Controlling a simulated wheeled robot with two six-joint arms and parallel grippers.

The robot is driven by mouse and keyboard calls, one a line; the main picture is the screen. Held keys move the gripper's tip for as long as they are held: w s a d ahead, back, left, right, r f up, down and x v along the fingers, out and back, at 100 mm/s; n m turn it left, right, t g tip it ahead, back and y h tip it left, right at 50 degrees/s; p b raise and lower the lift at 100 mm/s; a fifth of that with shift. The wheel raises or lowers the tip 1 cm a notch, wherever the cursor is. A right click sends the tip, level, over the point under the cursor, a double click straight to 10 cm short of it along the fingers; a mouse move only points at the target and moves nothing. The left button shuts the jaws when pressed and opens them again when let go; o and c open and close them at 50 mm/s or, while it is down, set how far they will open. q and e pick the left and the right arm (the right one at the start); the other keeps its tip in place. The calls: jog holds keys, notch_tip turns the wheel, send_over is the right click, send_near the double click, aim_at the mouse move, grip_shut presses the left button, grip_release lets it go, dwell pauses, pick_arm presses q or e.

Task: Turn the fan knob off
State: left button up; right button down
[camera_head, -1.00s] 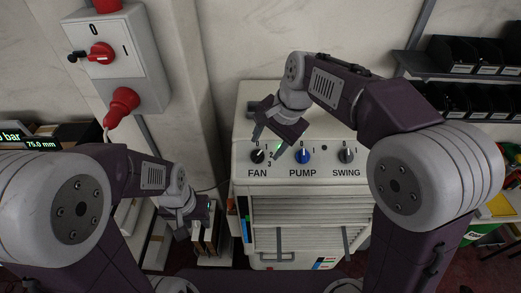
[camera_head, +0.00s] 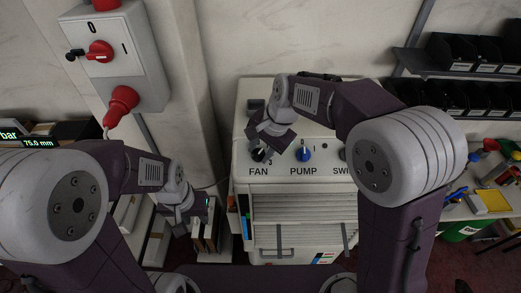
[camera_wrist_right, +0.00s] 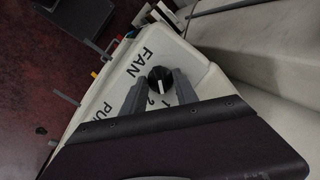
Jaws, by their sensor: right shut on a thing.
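The black fan knob (camera_wrist_right: 160,80) sits on the white control panel above the label FAN. In the wrist view its white line points toward the printed 1 and 2 side, and the fingers of my right gripper (camera_wrist_right: 159,92) stand on either side of it, shut on it. In the head view my right gripper (camera_head: 263,147) covers most of the fan knob (camera_head: 259,157), and the 0 mark is hidden. My left gripper (camera_head: 199,209) hangs low to the left of the cabinet, away from the knobs; its fingers are too small to read.
The blue pump knob (camera_head: 303,154) is just right of my right gripper. The swing knob (camera_head: 343,155) is partly behind my right arm. A wall switch box with a red handle (camera_head: 100,51) is at upper left. Black bins (camera_head: 452,50) and a yellow tray (camera_head: 494,201) are at right.

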jog(key=n+p, duration=0.1)
jog(key=n+h+p, duration=0.1)
jog(key=p, duration=0.1)
jog(key=n+p, duration=0.1)
jog(key=shift+a+r+g, duration=0.15)
jog(key=shift+r+g, duration=0.1)
jog(key=shift+g, duration=0.15)
jog(key=n+h+p, duration=0.1)
jog(key=n+p, duration=0.1)
jog(key=n, duration=0.1)
jog(key=shift+a+f+h+p, duration=0.1)
jog(key=shift+f+h+p, duration=0.05)
jog(key=shift+h+p, duration=0.2)
jog(key=shift+n+p, duration=0.35)
jog(key=shift+n, duration=0.25)
jog(key=shift+f+h, duration=0.1)
jog(key=shift+h, duration=0.15)
jog(key=c, duration=1)
grip_release()
jog(key=shift+o, duration=0.2)
jog(key=shift+w, duration=0.1)
